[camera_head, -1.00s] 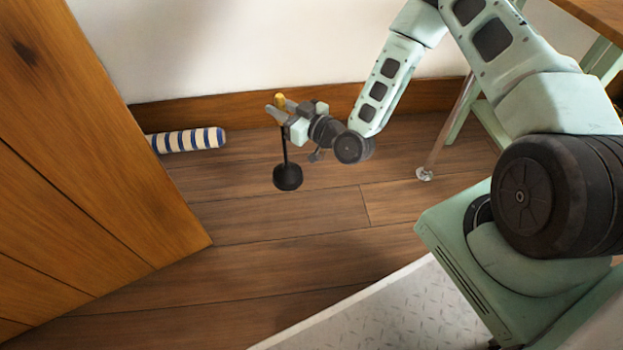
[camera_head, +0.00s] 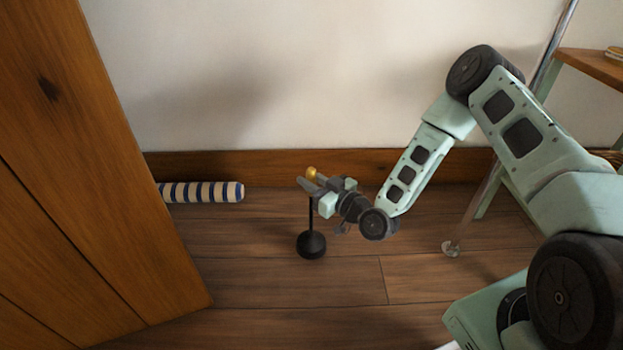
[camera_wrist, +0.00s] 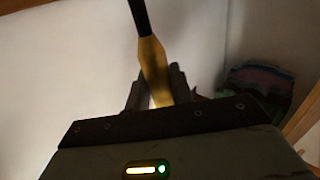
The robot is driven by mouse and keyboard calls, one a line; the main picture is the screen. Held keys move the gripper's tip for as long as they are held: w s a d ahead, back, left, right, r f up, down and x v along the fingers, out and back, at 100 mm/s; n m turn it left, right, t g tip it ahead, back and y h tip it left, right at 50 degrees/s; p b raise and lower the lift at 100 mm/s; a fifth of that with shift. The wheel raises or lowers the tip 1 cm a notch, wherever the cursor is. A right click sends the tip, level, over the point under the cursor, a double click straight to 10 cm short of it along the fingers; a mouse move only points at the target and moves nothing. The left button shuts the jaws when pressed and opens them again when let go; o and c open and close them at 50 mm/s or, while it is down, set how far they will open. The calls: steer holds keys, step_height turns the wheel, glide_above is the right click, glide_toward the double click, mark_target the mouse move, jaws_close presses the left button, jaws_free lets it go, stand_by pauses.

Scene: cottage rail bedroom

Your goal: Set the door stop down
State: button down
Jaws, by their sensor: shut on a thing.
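The door stop is a round black weight (camera_head: 311,245) with a thin black upright rod and a golden grip near its top (camera_head: 311,173). My gripper (camera_head: 310,181) is shut on the golden grip, with the rod hanging upright below. The weight is at or just above the wooden floor; I cannot tell whether it touches. In the wrist view the golden grip (camera_wrist: 153,66) is between my fingers (camera_wrist: 157,90), and the black rod runs out of the top of the picture.
A blue-and-white striped roll (camera_head: 205,192) lies along the skirting board (camera_head: 270,165), partly behind the wooden door (camera_head: 75,190) at left. A stand with a wooden top (camera_head: 595,66) is at right. Bare floor (camera_head: 280,290) lies in front of the weight.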

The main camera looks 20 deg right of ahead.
steer(key=shift+f+b, duration=0.65)
steer(key=shift+f, duration=0.75)
steer(key=c, duration=1.2)
jaws_free()
steer(key=shift+f, duration=0.15)
